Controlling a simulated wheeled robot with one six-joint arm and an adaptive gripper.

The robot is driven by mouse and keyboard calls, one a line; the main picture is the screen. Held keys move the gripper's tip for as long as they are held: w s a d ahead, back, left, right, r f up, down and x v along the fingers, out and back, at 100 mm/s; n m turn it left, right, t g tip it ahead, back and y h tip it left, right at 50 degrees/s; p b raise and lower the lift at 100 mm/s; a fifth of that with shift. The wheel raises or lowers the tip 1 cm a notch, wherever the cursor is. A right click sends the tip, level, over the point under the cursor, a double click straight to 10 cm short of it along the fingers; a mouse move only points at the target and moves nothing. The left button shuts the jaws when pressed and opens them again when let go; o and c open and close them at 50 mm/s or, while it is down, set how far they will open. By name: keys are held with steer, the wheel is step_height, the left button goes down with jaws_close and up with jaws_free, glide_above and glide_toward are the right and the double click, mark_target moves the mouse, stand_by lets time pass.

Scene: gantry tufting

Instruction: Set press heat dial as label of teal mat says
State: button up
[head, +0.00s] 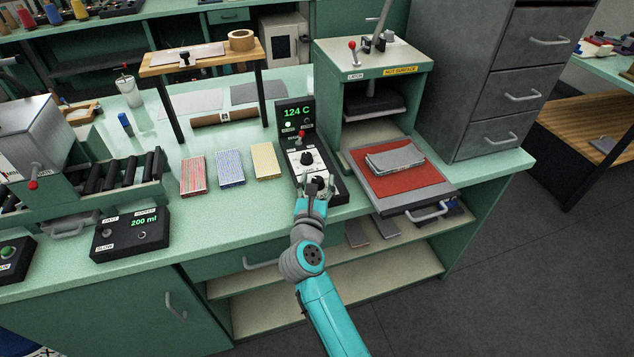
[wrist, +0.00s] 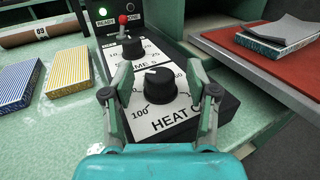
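The heat dial (wrist: 153,89) is a black knob with a white pointer line on a white plate marked HEAT C, with 100 at its lower left. My gripper (wrist: 160,82) is open, its two fingers on either side of the heat dial; I cannot tell whether they touch it. In the head view my gripper (head: 318,185) covers most of this dial. The press control box's display (head: 296,114) reads 124 C in green. A second black dial (head: 306,158), partly labelled TIME S, sits above the heat dial. No teal mat with a readable label shows.
The press (head: 374,60) stands behind right, with a HOT SURFACE label. Red, blue and yellow striped blocks (head: 230,168) lie left of the control box. Flat pieces lie on the shelf below.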

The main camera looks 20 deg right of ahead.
jaws_close()
steer(key=shift+a+h, duration=0.15)
steer(key=shift+h, duration=0.15)
steer(key=m+g+h, duration=0.2)
steer(key=m+h, duration=0.1)
steer(key=shift+w+a+g+h, duration=0.2)
steer(key=shift+g+h, duration=0.1)
steer(key=shift+g, duration=0.1)
steer(key=m+g+h, duration=0.1)
steer(key=m+g, duration=0.1)
steer(key=m+g+h, duration=0.1)
steer(key=g+h, duration=0.1)
steer(key=shift+w+r+m+h, duration=0.1)
steer(key=shift+w+m+h, duration=0.05)
steer(key=shift+m+h, duration=0.2)
steer(key=m+g+h, duration=0.1)
steer(key=m+g, duration=0.1)
steer(key=g, duration=0.1)
steer(key=m+g+h, duration=0.1)
steer(key=m+g, duration=0.1)
steer(key=g, duration=0.1)
steer(key=shift+w+g, duration=0.2)
steer(key=shift+g, duration=0.1)
steer(key=shift+m+g, duration=1.45)
steer(key=shift+g, duration=0.85)
